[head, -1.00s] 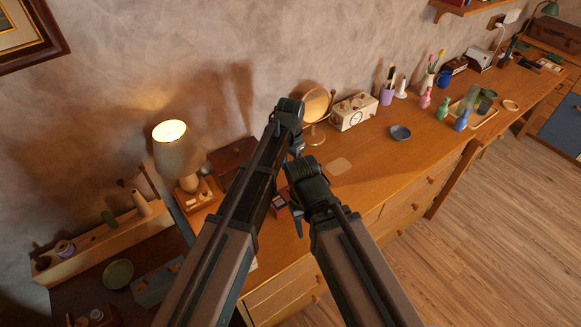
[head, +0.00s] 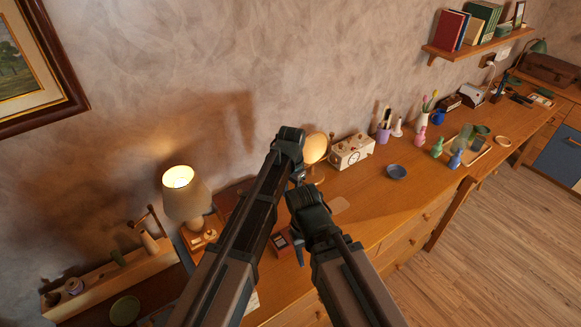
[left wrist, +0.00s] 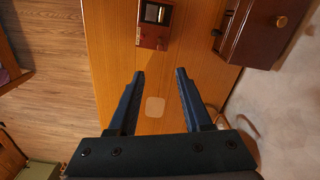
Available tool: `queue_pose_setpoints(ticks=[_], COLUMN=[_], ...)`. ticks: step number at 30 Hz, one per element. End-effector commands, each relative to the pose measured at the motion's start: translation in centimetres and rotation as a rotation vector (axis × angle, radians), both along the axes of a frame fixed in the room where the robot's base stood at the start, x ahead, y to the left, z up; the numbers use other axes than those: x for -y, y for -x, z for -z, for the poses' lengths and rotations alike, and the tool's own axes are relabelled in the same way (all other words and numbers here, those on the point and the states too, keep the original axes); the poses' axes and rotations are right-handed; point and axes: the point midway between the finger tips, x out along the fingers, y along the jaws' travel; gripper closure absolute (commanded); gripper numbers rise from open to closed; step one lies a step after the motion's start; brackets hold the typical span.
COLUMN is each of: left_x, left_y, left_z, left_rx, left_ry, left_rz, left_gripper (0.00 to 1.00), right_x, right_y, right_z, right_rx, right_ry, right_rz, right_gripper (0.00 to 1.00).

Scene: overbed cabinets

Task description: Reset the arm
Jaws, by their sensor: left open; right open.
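My left arm reaches in over the wooden desk (head: 375,200) in the head view, and its gripper is mostly hidden behind the arm's end. In the left wrist view my left gripper (left wrist: 160,73) is open, with nothing between its two dark fingers. My right gripper (head: 299,252) points down over the desk near the left arm, partly hidden by its own wrist. It is open, and I see nothing held in it. A small red box with a dark window (left wrist: 155,22) lies on the desk beyond the left fingertips; it also shows in the head view (head: 281,243).
A lit lamp (head: 185,195) stands left of my arms. A round mirror (head: 315,149), a cream clock box (head: 352,151) and a blue bowl (head: 397,172) stand on the desk to the right. A wall shelf (head: 470,42) holds books. The wooden floor is clear at lower right.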

Motion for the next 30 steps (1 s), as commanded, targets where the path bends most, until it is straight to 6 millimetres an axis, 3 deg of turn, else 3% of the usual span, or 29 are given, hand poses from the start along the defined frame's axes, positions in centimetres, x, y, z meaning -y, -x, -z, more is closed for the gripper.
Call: queue_pose_setpoints(ticks=[5, 8, 12, 15, 21, 30], left_x=[-0.5, -2.9, -8.1, -10.9, -14.8, -18.9], left_y=[0.4, 2.0, 5.8, 8.0, 11.7, 16.9], left_z=[0.0, 0.0, 0.0, 0.0, 0.0, -0.1], left_rx=[0.001, 0.007, 0.023, 0.033, 0.050, 0.069], left_ry=[0.000, 0.003, 0.008, 0.012, 0.019, 0.027], left_rz=[-0.012, -0.082, -0.261, -0.375, -0.549, -0.767], left_gripper=[0.51, 0.51, 0.51, 0.51, 0.51, 0.51], right_x=[0.0, 0.0, 0.0, 0.0, 0.0, 0.0], right_y=[0.0, 0.0, 0.0, 0.0, 0.0, 0.0], right_z=[0.0, 0.0, 0.0, 0.0, 0.0, 0.0], right_rx=[0.000, 0.000, 0.000, 0.000, 0.000, 0.000], right_ry=[0.000, 0.000, 0.000, 0.000, 0.000, 0.000], right_rz=[0.000, 0.000, 0.000, 0.000, 0.000, 0.000], right_gripper=[0.50, 0.50, 0.50, 0.50, 0.50, 0.50])
